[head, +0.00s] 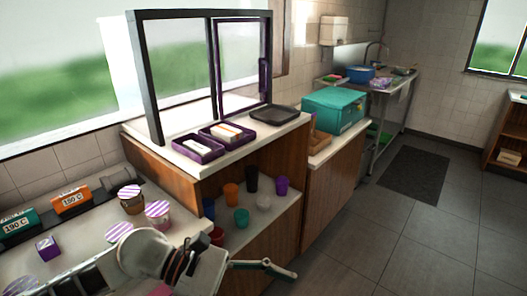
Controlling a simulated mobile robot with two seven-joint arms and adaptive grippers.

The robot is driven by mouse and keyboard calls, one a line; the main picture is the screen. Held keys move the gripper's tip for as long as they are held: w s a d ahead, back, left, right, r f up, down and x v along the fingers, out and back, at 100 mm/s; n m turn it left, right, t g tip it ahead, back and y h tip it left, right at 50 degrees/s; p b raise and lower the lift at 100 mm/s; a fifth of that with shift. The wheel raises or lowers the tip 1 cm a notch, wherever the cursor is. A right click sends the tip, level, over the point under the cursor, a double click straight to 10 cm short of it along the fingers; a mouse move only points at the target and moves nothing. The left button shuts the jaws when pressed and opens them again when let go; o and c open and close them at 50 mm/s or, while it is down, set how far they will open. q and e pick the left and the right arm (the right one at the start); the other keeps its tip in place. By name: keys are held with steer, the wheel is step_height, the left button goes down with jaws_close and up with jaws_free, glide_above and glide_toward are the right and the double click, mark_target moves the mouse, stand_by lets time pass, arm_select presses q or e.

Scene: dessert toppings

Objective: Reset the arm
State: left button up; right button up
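One of my arms comes in from the lower left, and I take it as the left one. Its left gripper (280,270) points right, low in the head view, in front of the wooden cabinet. It is seen nearly edge-on, so I cannot tell whether its fingers are apart. Nothing shows held in it. My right gripper is not in view.
Striped-lid cups (157,213) and a small purple box (47,248) stand on the left counter (95,235) near my arm. Coloured cups (241,218) stand on the cabinet's shelf. Purple trays (199,150) lie by the window frame.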

arm_select(q)
steer(key=w+r+n+t+h, duration=0.6)
steer(key=n+t, duration=0.3)
steer(key=n, duration=0.9)
steer(key=w+a+f+n+t+y, duration=0.5)
steer(key=f+n, duration=0.3)
steer(key=n, duration=0.3)
steer(key=w+a+f+n+t+y, duration=0.2)
steer(key=a+f+n+t+y, duration=0.4)
steer(key=n, duration=0.5)
steer(key=s+a+f+n+g+y, duration=0.2)
steer(key=s+a+f+n, duration=0.1)
steer(key=f, duration=0.5)
steer(key=s+a+f+n+g+y, duration=0.2)
steer(key=s+a+f+n, duration=0.2)
steer(key=s+f+n, duration=0.2)
steer(key=s+a+f+n+g+y, duration=0.2)
steer(key=s+a+f+n, duration=0.2)
steer(key=f, duration=0.7)
steer(key=shift+s+a+n+y, duration=0.15)
steer(key=shift+a+n+y, duration=0.15)
steer(key=shift+n, duration=0.1)
